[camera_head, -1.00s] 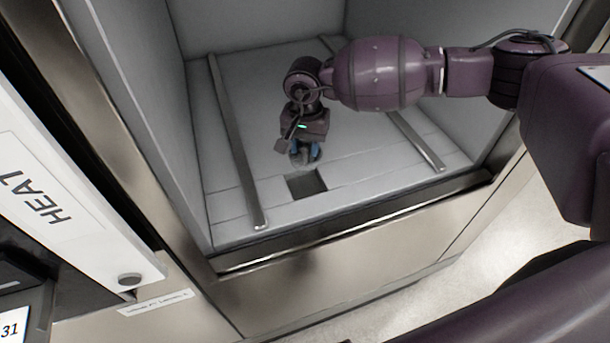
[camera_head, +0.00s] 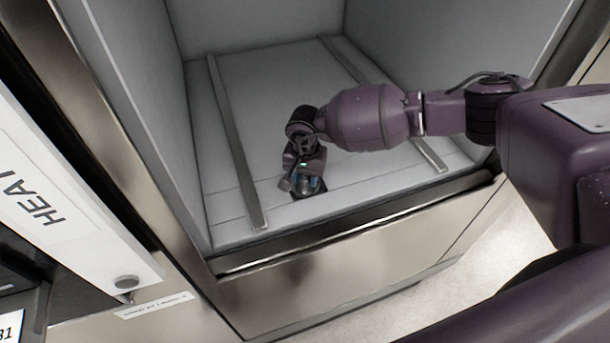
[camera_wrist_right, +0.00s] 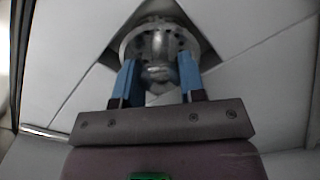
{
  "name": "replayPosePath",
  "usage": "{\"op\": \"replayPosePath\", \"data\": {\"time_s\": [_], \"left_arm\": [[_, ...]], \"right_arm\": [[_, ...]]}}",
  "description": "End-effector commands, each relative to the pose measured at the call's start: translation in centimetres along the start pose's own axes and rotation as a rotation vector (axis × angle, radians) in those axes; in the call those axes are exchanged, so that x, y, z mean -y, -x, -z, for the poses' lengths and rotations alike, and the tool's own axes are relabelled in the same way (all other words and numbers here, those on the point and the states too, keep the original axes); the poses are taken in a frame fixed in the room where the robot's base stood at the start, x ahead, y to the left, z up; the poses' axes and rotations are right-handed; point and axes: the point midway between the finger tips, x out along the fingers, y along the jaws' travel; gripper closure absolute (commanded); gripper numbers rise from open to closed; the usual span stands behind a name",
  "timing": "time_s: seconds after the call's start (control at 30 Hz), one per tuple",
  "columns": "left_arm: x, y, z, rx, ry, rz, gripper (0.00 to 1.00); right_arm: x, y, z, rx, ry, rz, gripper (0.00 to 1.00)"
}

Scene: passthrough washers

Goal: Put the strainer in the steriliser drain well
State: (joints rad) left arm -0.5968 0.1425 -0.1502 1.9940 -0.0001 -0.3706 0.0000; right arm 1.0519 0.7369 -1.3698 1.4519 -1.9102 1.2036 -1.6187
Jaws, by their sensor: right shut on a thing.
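My right gripper (camera_head: 309,184) is inside the steriliser chamber, low over its floor. In the right wrist view its blue fingers (camera_wrist_right: 160,76) are shut on the middle knob of the strainer (camera_wrist_right: 132,46), a round grey metal piece with holes. The strainer is over or in the square drain well (camera_wrist_right: 197,34), whose dark corners show around it; how deep it sits I cannot tell. In the head view the gripper hides most of the strainer and the well (camera_head: 324,192). My left gripper is not in view.
Two metal rails run along the chamber floor, one to the left (camera_head: 236,150) and one to the right (camera_head: 425,150) of my gripper. The steel front sill (camera_head: 350,222) edges the opening. A white panel marked HEAT (camera_head: 50,195) stands at left. The back floor is clear.

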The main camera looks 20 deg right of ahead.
Motion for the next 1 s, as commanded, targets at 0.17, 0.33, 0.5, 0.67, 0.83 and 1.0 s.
{"op": "replayPosePath", "data": {"time_s": [0.17,0.33,0.5,0.67,0.83,1.0], "left_arm": [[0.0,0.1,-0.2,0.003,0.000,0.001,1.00],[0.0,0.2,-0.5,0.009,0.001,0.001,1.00],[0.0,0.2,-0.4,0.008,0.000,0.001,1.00],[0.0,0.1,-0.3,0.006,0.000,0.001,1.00],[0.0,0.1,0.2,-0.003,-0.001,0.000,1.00],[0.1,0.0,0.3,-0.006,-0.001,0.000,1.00]], "right_arm": [[0.0,0.0,0.0,0.000,0.000,0.001,0.92],[0.0,-0.2,0.0,0.000,0.000,0.001,0.52],[0.0,-0.2,0.0,0.000,0.000,0.001,0.37],[0.0,-0.2,0.0,0.000,0.000,0.001,0.37],[0.1,0.6,0.1,-0.002,0.000,0.002,0.37],[0.1,3.2,0.1,-0.004,0.001,0.004,0.37]]}}
